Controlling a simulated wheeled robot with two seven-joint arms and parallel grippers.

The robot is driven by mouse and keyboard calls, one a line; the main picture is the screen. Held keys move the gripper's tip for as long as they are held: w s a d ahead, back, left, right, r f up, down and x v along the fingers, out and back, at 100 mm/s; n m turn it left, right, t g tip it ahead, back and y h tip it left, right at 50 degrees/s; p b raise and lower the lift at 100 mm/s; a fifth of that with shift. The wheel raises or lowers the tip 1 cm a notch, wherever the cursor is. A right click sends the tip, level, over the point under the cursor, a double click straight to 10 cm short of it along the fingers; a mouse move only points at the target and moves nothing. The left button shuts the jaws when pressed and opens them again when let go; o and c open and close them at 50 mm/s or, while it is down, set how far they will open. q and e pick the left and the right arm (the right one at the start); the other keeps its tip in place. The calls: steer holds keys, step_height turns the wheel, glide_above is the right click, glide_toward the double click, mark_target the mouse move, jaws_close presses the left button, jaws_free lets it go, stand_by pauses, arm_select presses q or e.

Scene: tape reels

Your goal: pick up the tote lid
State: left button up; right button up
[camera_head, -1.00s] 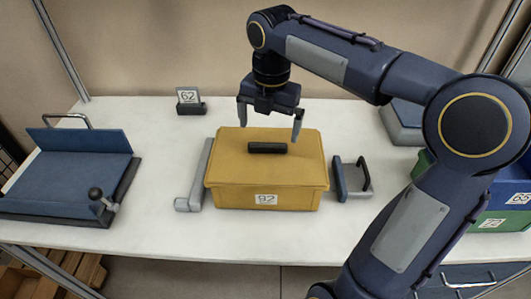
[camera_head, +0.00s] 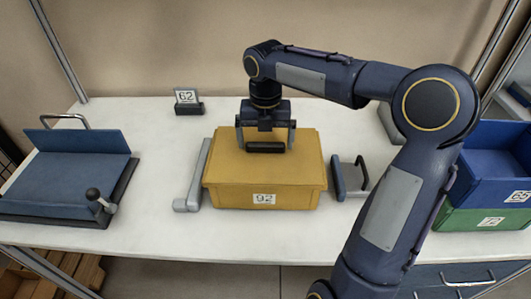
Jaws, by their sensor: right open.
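The yellow tote (camera_head: 232,197), labelled 92, stands on the white table. Its yellow lid (camera_head: 265,172) lies on top, with a dark bar handle (camera_head: 265,147) across the middle. My right gripper (camera_head: 265,145) is lowered over the lid. Its open fingers stand at the left and right ends of the handle; I cannot tell whether they touch it. My left gripper is not in view.
A grey bracket (camera_head: 196,178) stands close left of the tote and a dark-handled bracket (camera_head: 348,178) close right. A blue hinged press (camera_head: 65,180) is at left, a 62 sign (camera_head: 187,100) behind. Blue (camera_head: 498,185) and green (camera_head: 470,219) bins are at right.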

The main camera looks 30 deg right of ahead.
steer(key=c, duration=1.1)
steer(key=shift+r, duration=0.1)
